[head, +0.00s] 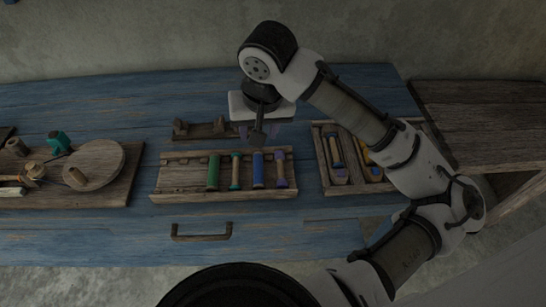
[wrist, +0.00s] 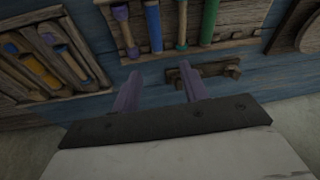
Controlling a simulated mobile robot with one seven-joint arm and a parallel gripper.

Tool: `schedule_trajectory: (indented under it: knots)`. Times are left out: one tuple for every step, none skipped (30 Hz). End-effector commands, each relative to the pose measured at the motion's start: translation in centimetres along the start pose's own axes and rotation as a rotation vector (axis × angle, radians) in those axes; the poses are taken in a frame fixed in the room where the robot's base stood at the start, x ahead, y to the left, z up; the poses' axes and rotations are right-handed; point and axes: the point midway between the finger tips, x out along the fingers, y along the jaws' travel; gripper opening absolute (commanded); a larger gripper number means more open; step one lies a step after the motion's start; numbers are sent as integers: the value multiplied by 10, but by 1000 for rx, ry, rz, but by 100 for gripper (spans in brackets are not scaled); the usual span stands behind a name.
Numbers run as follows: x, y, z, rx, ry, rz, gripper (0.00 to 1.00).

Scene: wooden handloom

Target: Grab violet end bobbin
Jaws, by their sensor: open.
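The violet-ended bobbin (head: 281,170) lies at the right end of a row in a wooden rack (head: 180,182). In the wrist view this bobbin (wrist: 126,32) is at the top, left of the blue bobbin (wrist: 153,27). Its violet end and wooden shaft show. My gripper (head: 259,136) is above the table behind the rack, apart from the bobbins. In the wrist view my gripper (wrist: 160,90) shows two violet fingers spread apart with nothing between them.
In the rack, a teal-ended bobbin (head: 235,171) and a green bobbin (head: 213,172) lie left of the blue one. A tray (head: 319,140) of shuttles stands to the right. A low wooden bracket (head: 190,130) sits behind the rack. A round wooden disc (head: 95,160) is at left.

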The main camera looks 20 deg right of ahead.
Motion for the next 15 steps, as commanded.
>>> schedule_trajectory:
  knots:
    - [-4, 17, 9, 41, -40, 37, 44]
    - [-4, 24, 13, 58, -59, 51, 44]
    - [-5, 32, 18, 77, -80, 67, 44]
    - [-5, 36, 20, 87, -91, 76, 44]
    - [-4, 39, 22, 94, -100, 83, 44]
    - [-2, 42, 25, 102, -109, 89, 44]
    - [2, 43, 26, 104, -113, 91, 44]
    - [6, 44, 27, 106, -115, 91, 44]
    - [13, 44, 28, 106, -116, 91, 44]
    - [19, 45, 29, 105, -116, 90, 44]
    - [25, 45, 30, 104, -116, 90, 44]
    - [34, 46, 30, 104, -116, 90, 44]
    - [40, 46, 31, 104, -114, 90, 44]
    - [46, 47, 31, 104, -115, 89, 44]
    - [53, 47, 32, 103, -114, 90, 44]
